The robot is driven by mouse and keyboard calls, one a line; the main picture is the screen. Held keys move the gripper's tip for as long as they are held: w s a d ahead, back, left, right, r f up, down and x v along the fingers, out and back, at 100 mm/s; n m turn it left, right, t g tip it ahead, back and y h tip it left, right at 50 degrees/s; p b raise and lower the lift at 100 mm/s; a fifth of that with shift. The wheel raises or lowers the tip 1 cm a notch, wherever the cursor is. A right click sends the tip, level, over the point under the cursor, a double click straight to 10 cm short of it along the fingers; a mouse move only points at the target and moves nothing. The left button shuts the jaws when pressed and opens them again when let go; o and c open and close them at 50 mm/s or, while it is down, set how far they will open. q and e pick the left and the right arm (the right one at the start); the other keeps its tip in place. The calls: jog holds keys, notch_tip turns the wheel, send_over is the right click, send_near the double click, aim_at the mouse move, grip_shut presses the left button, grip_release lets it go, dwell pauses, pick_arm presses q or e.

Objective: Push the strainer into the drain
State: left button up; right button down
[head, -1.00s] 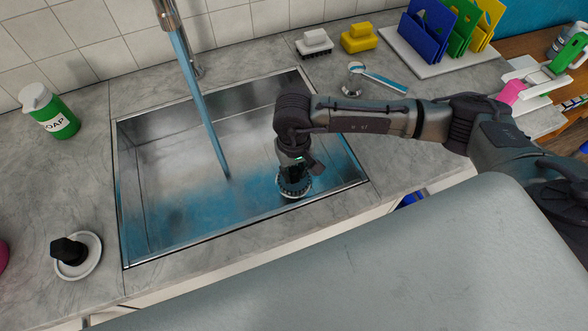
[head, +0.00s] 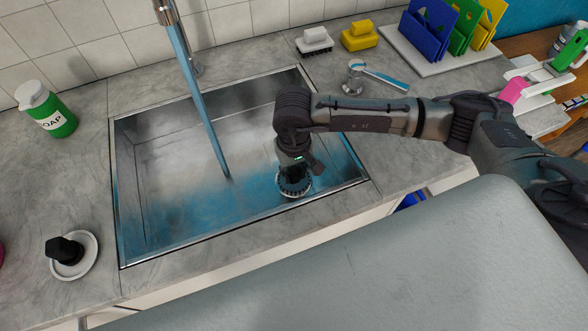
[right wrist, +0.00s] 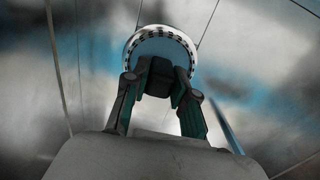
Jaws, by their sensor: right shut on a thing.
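The strainer (head: 294,187) is round with a pale, slotted rim and sits low in the right part of the metal sink. It also shows in the right wrist view (right wrist: 160,43), with a bluish inner face. My right gripper (head: 291,171) points down over it, and its fingers (right wrist: 158,78) are shut on the strainer's dark middle part. The drain is hidden, so I cannot tell whether the strainer is seated in it. My left gripper is not in view.
A green soap bottle (head: 50,115) and a white dish with a black knob (head: 68,252) stand left.

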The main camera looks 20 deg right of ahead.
jog(key=shift+s+f+b, duration=0.15)
jog(key=shift+f+b, duration=0.15)
jog(key=shift+b, duration=0.15)
dwell(0.5)
jog(key=shift+c, duration=1.8)
grip_release()
jog(key=shift+r, duration=0.1)
jog(key=shift+w+r, duration=0.15)
jog(key=shift+w, duration=0.05)
jog(key=shift+r+p, duration=1.45)
jog(key=shift+r, duration=1.95)
